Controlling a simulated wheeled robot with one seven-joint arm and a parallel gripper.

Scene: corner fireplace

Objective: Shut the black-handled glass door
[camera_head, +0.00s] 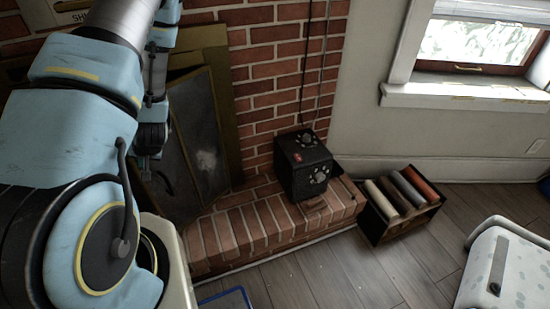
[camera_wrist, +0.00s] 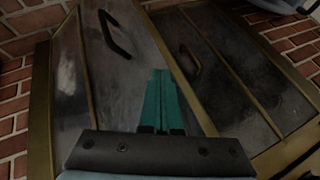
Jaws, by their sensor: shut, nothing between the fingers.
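The brass-framed fireplace has smoky glass doors with black handles. In the head view, a glass door panel (camera_head: 203,135) stands at a slant against the brick wall, partly hidden by my arm. In the wrist view, one glass panel (camera_wrist: 118,75) has a black bar handle (camera_wrist: 118,38). A second glass panel (camera_wrist: 235,75) to its right has a black handle (camera_wrist: 190,62) and lies at a different angle. My gripper (camera_wrist: 160,72) has its teal fingers together and empty, in front of the panels. I cannot tell whether the fingertips touch the glass.
A black box with dials (camera_head: 304,165) sits on the brick hearth (camera_head: 255,228). A crate of rolls (camera_head: 402,212) stands on the floor to its right. A white spotted object (camera_head: 508,275) is at the lower right. Bare wood floor (camera_head: 340,270) lies in front.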

